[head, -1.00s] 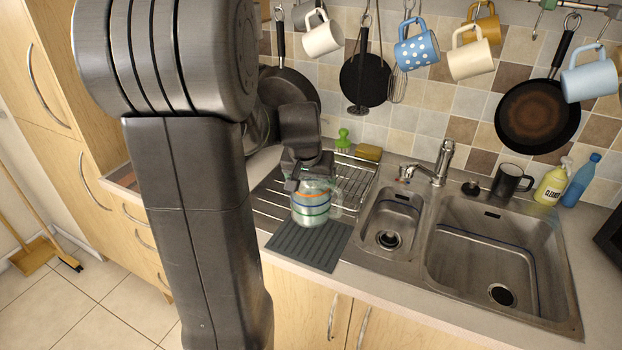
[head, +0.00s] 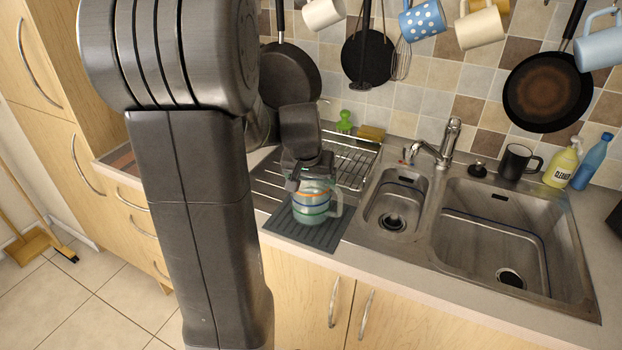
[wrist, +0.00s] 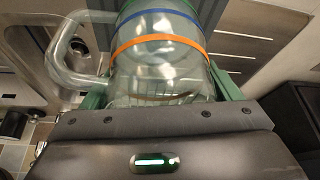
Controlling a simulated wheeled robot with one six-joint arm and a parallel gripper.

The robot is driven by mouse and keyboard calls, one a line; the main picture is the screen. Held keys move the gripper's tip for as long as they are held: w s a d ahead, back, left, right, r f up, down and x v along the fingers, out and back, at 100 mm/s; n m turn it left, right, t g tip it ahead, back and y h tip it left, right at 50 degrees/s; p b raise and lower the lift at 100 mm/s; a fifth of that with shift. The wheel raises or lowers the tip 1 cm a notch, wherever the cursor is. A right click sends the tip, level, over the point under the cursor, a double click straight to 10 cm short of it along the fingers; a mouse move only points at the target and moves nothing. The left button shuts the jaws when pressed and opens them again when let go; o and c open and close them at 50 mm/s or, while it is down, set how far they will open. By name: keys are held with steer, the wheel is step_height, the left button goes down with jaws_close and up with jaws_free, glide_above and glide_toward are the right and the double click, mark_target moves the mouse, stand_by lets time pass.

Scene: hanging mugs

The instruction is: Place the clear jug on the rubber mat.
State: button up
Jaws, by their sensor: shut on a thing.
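The clear jug (head: 313,206) has coloured bands and a handle on its right side in the head view. My gripper (head: 309,188) is shut on its upper part from above. The jug is upright over the dark ribbed rubber mat (head: 325,238) on the counter; I cannot tell whether its base touches the mat. In the wrist view the jug (wrist: 160,65) fills the middle, with its handle at the left, an orange band and a blue band. A green finger (wrist: 222,80) shows on each side of it.
A wire rack (head: 350,150) stands behind on the drainer. The small sink bowl (head: 393,205) and large sink bowl (head: 490,240) lie to the right. A black mug (head: 518,162) and a cleaner bottle (head: 563,163) stand behind the sink. Mugs and pans hang above.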

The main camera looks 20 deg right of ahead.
steer(key=shift+f+b, duration=0.35)
steer(key=shift+f, duration=0.25)
steer(key=o, duration=1)
steer(key=shift+c, duration=0.2)
steer(key=v, duration=1.4)
steer(key=shift+f, duration=0.1)
steer(key=x, duration=1.3)
steer(key=shift+w+d+f, duration=0.1)
steer(key=shift+f, duration=0.2)
steer(key=shift+r+p, duration=0.2)
steer(key=shift+p, duration=0.1)
steer(key=shift+f, duration=0.15)
